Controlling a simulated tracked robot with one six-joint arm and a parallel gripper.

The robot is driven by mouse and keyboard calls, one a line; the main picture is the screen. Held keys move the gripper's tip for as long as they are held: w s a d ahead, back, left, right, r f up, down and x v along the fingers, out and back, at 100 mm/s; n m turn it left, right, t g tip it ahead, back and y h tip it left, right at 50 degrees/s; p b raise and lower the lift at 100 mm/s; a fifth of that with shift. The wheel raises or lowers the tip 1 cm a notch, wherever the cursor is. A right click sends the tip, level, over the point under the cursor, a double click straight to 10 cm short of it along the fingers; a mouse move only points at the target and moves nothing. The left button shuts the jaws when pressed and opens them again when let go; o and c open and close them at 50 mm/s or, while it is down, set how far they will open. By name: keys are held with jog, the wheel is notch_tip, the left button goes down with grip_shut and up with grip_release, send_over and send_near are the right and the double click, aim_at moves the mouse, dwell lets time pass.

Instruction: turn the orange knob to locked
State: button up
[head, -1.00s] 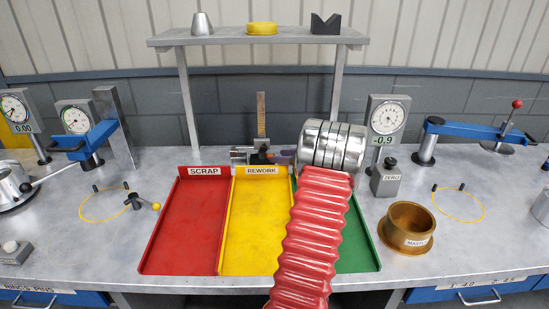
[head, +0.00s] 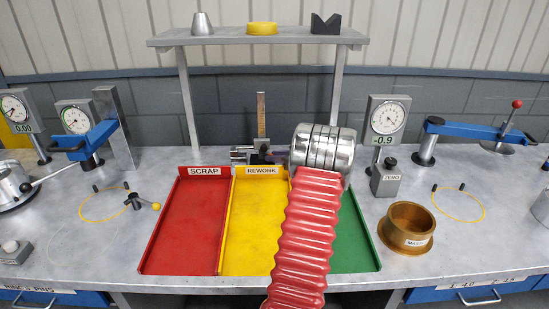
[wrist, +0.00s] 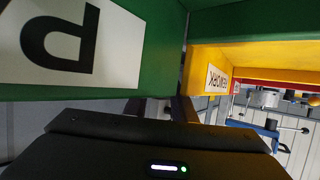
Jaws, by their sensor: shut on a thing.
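My gripper shows as a black body (wrist: 160,150) along the bottom of the wrist view. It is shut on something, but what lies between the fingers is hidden. In the head view my arm reaches over the green tray (head: 368,240), its silver wrist behind that tray's back end. A small yellow-orange ball knob (head: 156,206) sits on a dark fixture at the left, well apart from my gripper. I cannot make out any other orange knob, nor a locked mark.
The red SCRAP tray (head: 185,235) and yellow REWORK tray (head: 250,235) are empty. An upright scale (head: 261,115) stands behind them, under the shelf (head: 255,37). A brass ring (head: 407,228), a ZERO block (head: 386,180) and a dial gauge (head: 386,118) stand at the right.

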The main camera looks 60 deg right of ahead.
jog(key=c, duration=0.3)
jog(key=shift+c, duration=0.2)
jog(key=shift+w+a+r+m+g+h, duration=0.1)
jog(key=shift+m+g+h, duration=0.15)
jog(key=shift+m+h, duration=0.35)
jog(key=shift+w+a+r+m+g+h, duration=0.1)
jog(key=shift+m+g+h, duration=0.15)
jog(key=shift+m+h, duration=0.3)
jog(key=shift+m+g+h, duration=0.5)
jog(key=shift+m+h, duration=0.35)
jog(key=shift+h, duration=0.1)
jog(key=shift+a+m+g+h, duration=0.1)
jog(key=shift+m+g+h, duration=0.4)
jog(key=shift+m+h, duration=0.2)
jog(key=o, duration=0.8)
jog(key=shift+f, duration=0.1)
jog(key=shift+o, duration=0.9)
jog(key=shift+a, duration=0.1)
